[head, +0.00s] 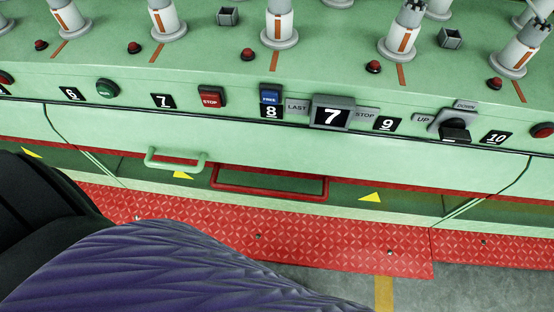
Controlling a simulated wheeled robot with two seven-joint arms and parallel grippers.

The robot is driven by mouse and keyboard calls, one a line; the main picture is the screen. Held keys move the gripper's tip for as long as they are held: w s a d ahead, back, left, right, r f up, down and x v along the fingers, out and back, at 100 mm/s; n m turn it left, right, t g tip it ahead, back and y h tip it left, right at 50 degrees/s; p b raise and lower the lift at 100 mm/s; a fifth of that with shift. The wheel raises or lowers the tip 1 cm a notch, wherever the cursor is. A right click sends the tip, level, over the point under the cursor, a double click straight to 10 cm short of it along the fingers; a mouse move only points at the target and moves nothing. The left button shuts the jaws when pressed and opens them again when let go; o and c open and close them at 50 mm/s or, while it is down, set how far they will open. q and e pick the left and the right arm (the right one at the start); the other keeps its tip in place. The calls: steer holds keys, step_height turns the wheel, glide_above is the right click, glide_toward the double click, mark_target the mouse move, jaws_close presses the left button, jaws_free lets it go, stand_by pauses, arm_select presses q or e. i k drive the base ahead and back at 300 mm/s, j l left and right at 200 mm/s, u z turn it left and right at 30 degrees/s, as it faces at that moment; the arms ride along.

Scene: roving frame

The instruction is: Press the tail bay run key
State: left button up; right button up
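A green machine front carries a row of controls. A round green button (107,88) sits between number plates 6 (70,94) and 7 (162,101); its small lettering is too small to read for sure. A red square key marked STOP (210,96) is right of plate 7. A blue key (269,96) sits above plate 8 (271,112). No key shows a readable "run" or "tail bay" marking. Neither of my grippers is in view.
A display reading 7 (331,111) stands between LAST and STOP labels. A black switch (455,131) has UP and DOWN labels. White spindles (281,22) stand above. A green handle (176,160) and a red handle (268,194) stick out below, over red tread plate (330,236).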

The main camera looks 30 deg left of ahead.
mark_target(105, 91)
steer(key=u, duration=2.1)
